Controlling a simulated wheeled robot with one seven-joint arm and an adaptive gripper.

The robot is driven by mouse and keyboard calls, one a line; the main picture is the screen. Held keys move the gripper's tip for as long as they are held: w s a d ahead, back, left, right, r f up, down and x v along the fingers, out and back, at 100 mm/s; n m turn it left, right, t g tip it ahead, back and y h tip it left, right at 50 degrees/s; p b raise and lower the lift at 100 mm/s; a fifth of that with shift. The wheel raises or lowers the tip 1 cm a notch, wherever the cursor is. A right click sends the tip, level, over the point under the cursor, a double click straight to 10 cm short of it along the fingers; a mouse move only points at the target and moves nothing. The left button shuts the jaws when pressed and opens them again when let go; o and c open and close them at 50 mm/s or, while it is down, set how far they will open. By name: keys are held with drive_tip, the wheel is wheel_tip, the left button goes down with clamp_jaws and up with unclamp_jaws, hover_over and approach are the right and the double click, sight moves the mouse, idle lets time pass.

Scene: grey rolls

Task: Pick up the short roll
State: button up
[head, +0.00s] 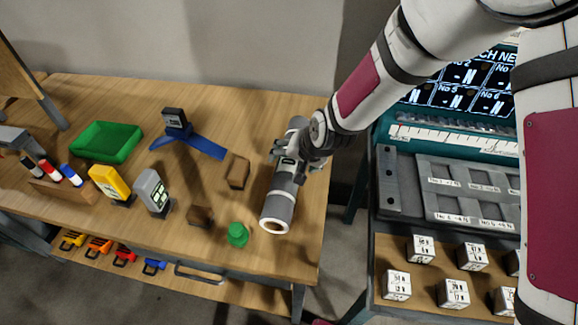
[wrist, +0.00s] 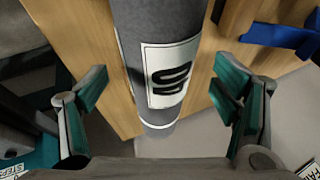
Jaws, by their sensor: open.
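A grey roll (head: 279,205) with a white rim and hollow end lies on the wooden table (head: 230,110) near its right edge. My gripper (head: 290,165) is over the roll in the head view and hides part of it. In the wrist view, the grey roll (wrist: 140,40) runs between the fingers of my open gripper (wrist: 160,92). It bears a white label with a dark S-shaped mark. One finger is on each side with a visible gap. I cannot tell how far the fingers reach down beside it.
A brown block (head: 238,172), a green knobbed piece (head: 237,234) and another brown block (head: 200,216) lie left of the roll. A blue stand (head: 205,146) and green tray (head: 106,142) are farther left. A teal bench (head: 385,205) with labelled cubes stands right, across a gap.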

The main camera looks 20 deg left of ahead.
sight(290, 164)
drive_tip(key=shift+x, duration=1.95)
drive_tip(key=shift+c, duration=0.2)
drive_tip(key=c, duration=1.4)
